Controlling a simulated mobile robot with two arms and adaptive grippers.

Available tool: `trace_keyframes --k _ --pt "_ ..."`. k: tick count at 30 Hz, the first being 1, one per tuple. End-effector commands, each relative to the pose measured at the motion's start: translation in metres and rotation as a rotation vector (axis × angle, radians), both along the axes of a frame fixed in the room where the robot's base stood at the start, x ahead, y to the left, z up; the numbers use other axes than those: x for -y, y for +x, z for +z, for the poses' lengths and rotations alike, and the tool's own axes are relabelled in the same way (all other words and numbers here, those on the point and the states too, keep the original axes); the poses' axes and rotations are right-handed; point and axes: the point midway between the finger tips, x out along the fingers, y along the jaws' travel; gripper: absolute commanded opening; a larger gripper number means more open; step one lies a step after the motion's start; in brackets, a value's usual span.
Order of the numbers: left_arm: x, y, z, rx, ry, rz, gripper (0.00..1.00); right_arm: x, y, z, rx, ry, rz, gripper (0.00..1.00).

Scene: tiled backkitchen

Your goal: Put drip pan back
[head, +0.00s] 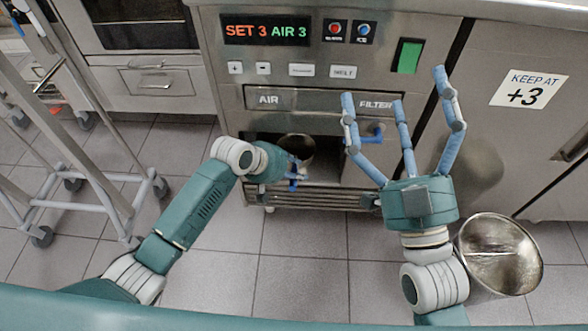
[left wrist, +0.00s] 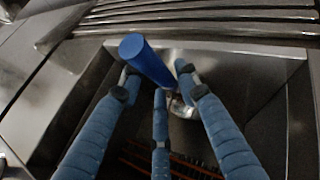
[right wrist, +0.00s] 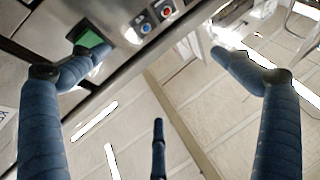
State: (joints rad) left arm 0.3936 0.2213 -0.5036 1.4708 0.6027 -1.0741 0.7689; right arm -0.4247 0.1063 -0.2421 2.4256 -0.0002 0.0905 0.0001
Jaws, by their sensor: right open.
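A round metal vessel (head: 298,149), which may be the drip pan, sits in the dark opening low in the machine. My left gripper (head: 294,176) is at the front of this opening. In the left wrist view, the three fingers of my left gripper (left wrist: 157,83) close around a blue handle (left wrist: 143,55). Shiny metal (left wrist: 182,106) shows just behind the handle; whether they are joined is hidden. My right gripper (head: 402,115) is open and empty, raised in front of the machine's right side. It shows with spread fingers in the right wrist view (right wrist: 150,95).
A second blue handle (head: 374,133) shows below the filter drawer (head: 320,99). A metal bucket (head: 499,254) stands on the floor beside my right arm. A wheeled rack (head: 75,205) stands at left. Tiled floor between my arms is clear.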

Motion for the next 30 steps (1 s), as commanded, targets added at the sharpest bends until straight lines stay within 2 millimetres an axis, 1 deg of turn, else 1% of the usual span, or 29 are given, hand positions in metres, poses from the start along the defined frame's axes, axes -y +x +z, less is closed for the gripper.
trace_keyframes --k 8,12,14,17,22,26,30 --pt "0.0 0.0 0.0 0.0 0.0 0.0 0.43 0.0 0.0 0.0 -0.001 0.0 0.0 1.0" --pt "-0.001 -0.001 0.004 0.001 0.001 0.0 0.43 0.0 0.0 0.002 0.003 0.001 0.0 1.0" --pt "-0.002 -0.002 0.007 0.001 0.0 0.001 0.43 0.001 0.003 -0.005 -0.032 -0.009 -0.003 1.0" --pt "-0.006 -0.005 0.014 0.002 0.0 0.0 0.43 0.001 0.011 -0.022 -0.114 -0.033 -0.008 1.0" --pt "-0.013 -0.013 0.027 0.001 0.001 0.0 0.43 0.003 0.023 -0.061 -0.292 -0.081 -0.018 1.0" --pt "-0.02 -0.019 0.038 0.0 0.0 0.0 0.43 0.006 0.026 -0.093 -0.431 -0.118 -0.026 1.0" --pt "-0.026 -0.025 0.049 0.001 0.0 0.001 0.43 0.011 0.023 -0.128 -0.579 -0.156 -0.036 1.0"
